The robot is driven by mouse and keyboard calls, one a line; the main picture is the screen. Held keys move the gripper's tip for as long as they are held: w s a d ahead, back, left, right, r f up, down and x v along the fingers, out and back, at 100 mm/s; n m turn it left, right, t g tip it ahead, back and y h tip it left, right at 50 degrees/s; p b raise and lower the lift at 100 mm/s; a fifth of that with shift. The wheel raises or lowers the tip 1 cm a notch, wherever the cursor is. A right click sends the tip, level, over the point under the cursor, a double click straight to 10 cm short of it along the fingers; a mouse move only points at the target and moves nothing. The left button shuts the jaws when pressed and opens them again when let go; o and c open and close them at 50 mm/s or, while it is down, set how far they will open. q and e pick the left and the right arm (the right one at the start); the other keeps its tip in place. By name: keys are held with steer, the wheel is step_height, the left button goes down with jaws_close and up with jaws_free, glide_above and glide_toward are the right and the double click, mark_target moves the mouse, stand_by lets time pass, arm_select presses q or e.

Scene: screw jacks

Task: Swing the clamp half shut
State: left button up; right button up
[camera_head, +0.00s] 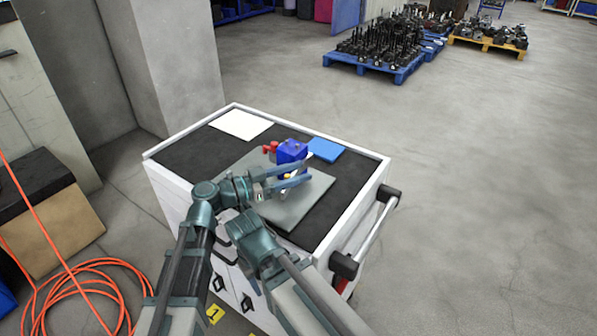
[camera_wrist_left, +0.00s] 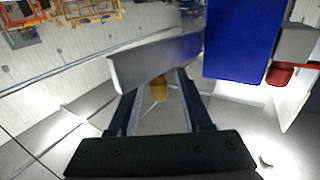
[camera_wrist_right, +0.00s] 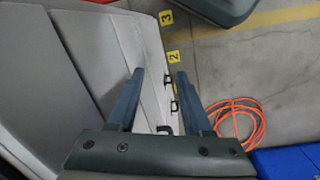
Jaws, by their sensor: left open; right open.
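The clamp has a blue block (camera_head: 291,151) standing on a grey plate (camera_head: 300,205) on the cabinet top; a red knob (camera_head: 270,148) is at its left. In the left wrist view the blue block (camera_wrist_left: 245,40) is at the upper right, with a pale flat bar (camera_wrist_left: 155,62) beside it and a yellow knob (camera_wrist_left: 160,88) below the bar. My left gripper (camera_head: 306,171) is open at the clamp's near side; in its wrist view the fingers (camera_wrist_left: 157,82) stand either side of the yellow knob. Contact is unclear. My right gripper (camera_wrist_right: 160,74) is open and empty beside the cabinet drawers.
A white sheet (camera_head: 240,124) and a blue pad (camera_head: 326,149) lie on the black cabinet top (camera_head: 345,185). A push handle (camera_head: 368,232) sticks out at the right. An orange cable (camera_head: 85,290) is coiled on the floor. Loaded pallets (camera_head: 375,67) stand far back.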

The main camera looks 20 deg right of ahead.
arm_select(q)
steer(key=shift+d, duration=0.4)
jaws_close()
stand_by(1.3)
